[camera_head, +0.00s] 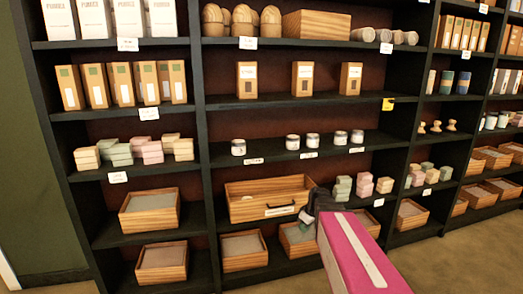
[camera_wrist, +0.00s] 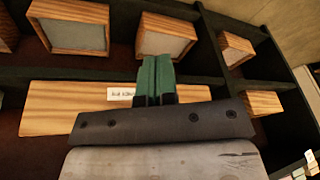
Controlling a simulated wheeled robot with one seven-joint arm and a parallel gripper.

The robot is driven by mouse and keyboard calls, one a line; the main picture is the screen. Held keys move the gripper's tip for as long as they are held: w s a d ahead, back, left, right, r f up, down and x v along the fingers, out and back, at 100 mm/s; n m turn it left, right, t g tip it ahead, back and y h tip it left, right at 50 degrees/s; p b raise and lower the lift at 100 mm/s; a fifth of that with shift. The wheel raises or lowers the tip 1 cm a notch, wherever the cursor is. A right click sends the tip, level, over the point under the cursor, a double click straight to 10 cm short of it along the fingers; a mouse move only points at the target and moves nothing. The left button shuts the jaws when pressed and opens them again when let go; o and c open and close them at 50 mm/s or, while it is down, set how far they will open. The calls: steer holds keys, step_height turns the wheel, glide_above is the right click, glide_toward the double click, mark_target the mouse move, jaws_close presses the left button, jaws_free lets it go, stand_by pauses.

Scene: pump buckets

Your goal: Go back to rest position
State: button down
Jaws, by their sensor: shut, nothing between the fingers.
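My gripper (camera_head: 308,217) is at the end of my pink arm, in front of the lower right of the shelves. In the wrist view my gripper (camera_wrist: 156,75) shows its green fingers pressed together, with nothing between them. The fingers overlap a wooden box with a white label (camera_wrist: 60,108) in that view. In the head view this wide wooden box (camera_head: 250,190) sits on a shelf just left of my gripper. Whether the fingers touch the box, I cannot tell.
Dark shelves (camera_head: 300,98) hold cartons, jars and soap stacks. Several small wooden boxes, such as one at the lower left (camera_head: 162,262), stand on the low shelves. Stacked soaps (camera_head: 364,185) are close to my gripper. Open floor (camera_head: 450,262) lies at the lower right.

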steer(key=s+f+m+g+h, duration=0.1)
steer(key=s+f+m, duration=0.3)
steer(key=s+m, duration=0.4)
steer(key=s+h, duration=0.1)
steer(key=s, duration=0.3)
steer(key=shift+f+m+g+h, duration=0.3)
steer(key=shift+m+h, duration=0.1)
